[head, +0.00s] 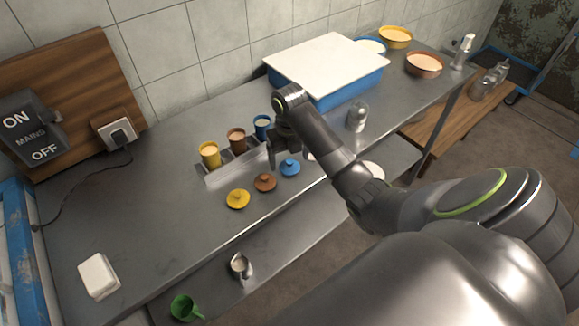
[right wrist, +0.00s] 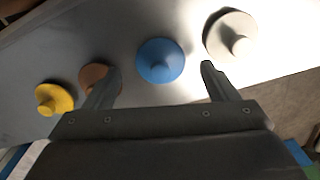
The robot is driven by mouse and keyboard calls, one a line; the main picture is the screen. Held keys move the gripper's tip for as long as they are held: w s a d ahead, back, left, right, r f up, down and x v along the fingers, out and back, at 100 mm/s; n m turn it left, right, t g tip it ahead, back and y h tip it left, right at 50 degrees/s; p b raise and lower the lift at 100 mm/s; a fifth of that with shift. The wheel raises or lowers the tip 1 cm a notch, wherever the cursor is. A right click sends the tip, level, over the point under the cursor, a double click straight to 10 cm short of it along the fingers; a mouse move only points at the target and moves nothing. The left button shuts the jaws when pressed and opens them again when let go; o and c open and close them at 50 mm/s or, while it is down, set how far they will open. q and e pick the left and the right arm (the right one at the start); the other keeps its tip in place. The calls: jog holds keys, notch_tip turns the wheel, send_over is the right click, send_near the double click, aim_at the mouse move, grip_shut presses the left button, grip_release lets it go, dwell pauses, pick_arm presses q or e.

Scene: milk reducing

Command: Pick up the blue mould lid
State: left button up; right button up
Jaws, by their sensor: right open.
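The blue mould lid (head: 290,168) is a small round lid with a knob, lying on the metal table in front of the mould tray. In the right wrist view the blue lid (right wrist: 160,61) lies ahead of and between the fingers. My right gripper (right wrist: 157,80) is open and empty above the table. In the head view the right gripper (head: 272,152) is just left of the blue lid, partly hidden by its own arm. Nothing is between its fingers that I can see as held. My left gripper is not in view.
A brown lid (head: 265,182) and yellow lid (head: 238,199) lie left of it; a whitish lid (right wrist: 231,36) lies right. The tray (head: 214,178) holds yellow, brown and blue moulds. A blue tub (head: 350,92) with a white board stands behind.

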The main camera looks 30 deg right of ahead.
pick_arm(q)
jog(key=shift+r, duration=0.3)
pick_arm(e)
jog(key=shift+f, duration=1.1)
jog(key=c, duration=1.1)
jog(key=shift+o, duration=0.2)
jog(key=shift+r, duration=0.1)
